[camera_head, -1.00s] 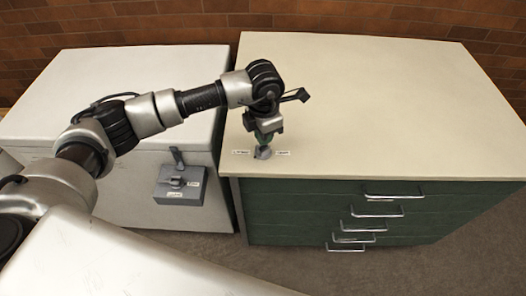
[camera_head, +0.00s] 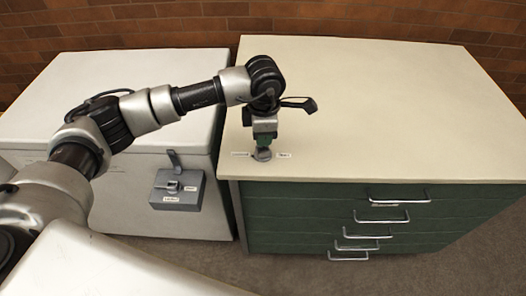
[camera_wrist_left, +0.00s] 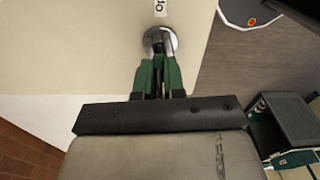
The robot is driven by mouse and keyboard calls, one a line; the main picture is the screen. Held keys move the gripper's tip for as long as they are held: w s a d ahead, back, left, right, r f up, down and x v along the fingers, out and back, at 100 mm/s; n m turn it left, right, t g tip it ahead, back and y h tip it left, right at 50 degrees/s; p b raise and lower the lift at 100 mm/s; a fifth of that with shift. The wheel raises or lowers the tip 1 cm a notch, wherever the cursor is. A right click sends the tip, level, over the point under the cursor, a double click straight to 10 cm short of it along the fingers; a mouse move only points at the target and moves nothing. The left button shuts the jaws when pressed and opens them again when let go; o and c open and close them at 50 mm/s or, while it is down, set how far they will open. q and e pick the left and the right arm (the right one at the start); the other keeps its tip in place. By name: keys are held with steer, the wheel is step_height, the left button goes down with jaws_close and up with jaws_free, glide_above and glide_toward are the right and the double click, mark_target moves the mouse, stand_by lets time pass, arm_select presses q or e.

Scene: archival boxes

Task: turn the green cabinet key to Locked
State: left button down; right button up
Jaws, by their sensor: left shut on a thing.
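The green cabinet (camera_head: 300,210) has a cream top, with a round metal key lock (camera_head: 263,155) near its front left corner. The lock also shows in the left wrist view (camera_wrist_left: 153,36). My left gripper (camera_head: 264,145) points down over the lock, and its green-sided fingers (camera_wrist_left: 158,78) are shut on the key at the lock. The key is mostly hidden between the fingers, so its exact angle cannot be told. A small white label (camera_head: 241,154) lies left of the lock and another (camera_head: 284,155) right of it; their words are too small to read. My right gripper is not in view.
A white cabinet (camera_head: 50,100) stands to the left, with a grey switch box (camera_head: 177,190) with a lever on its front. Several metal drawer handles (camera_head: 400,199) stick out from the green front. The rest of the cream top (camera_head: 400,110) is clear.

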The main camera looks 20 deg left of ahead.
arm_select(q)
steer(key=m+b, duration=0.2)
steer(key=shift+f+m, duration=0.15)
steer(key=shift+m, duration=0.65)
steer(key=c, duration=0.6)
jaws_free()
steer(key=shift+r, duration=0.2)
steer(key=shift+r+p, duration=2)
steer(key=shift+r, duration=2.5)
